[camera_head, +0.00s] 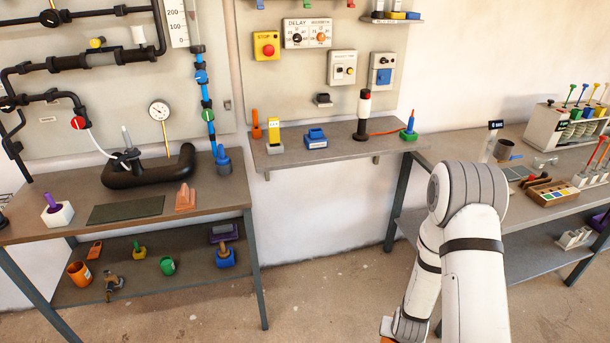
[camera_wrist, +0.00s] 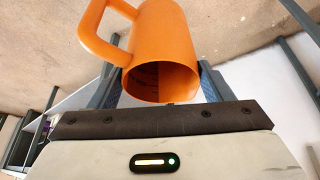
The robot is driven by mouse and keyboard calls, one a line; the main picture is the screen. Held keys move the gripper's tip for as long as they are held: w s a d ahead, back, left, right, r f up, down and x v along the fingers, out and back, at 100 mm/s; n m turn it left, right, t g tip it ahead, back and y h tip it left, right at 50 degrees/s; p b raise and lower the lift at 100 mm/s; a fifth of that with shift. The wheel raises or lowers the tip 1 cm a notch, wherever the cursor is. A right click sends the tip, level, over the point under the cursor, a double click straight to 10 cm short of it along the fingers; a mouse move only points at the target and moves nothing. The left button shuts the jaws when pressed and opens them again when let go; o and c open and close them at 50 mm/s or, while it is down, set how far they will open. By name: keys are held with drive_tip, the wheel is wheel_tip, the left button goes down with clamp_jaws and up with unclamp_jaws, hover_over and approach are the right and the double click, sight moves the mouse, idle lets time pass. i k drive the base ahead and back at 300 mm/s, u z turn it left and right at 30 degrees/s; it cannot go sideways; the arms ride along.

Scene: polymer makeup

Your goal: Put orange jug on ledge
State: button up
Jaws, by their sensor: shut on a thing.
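The orange jug (camera_wrist: 165,45) has a loop handle on its left side and its open mouth faces the wrist camera. My gripper (camera_wrist: 157,84) is shut on it, with one finger at each side of the jug. In the head view my arm reaches down to the bottom edge, where a small orange patch (camera_head: 387,339) shows, likely the jug. The gripper itself is out of that view. The grey ledge (camera_head: 345,152) is fixed to the wall at the centre, above and left of my arm.
On the ledge stand an orange item (camera_head: 256,127), a yellow block (camera_head: 272,130), a blue block (camera_head: 316,139), a black-red-white lamp (camera_head: 363,115) and a green-blue item (camera_head: 409,130). Bare room lies between them. Workbenches flank it. Another orange cup (camera_head: 79,273) stands on the left lower shelf.

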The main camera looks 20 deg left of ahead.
sight(44, 204)
drive_tip(key=u, duration=0.55)
drive_tip(key=i, duration=0.55)
drive_tip(key=u, duration=0.55)
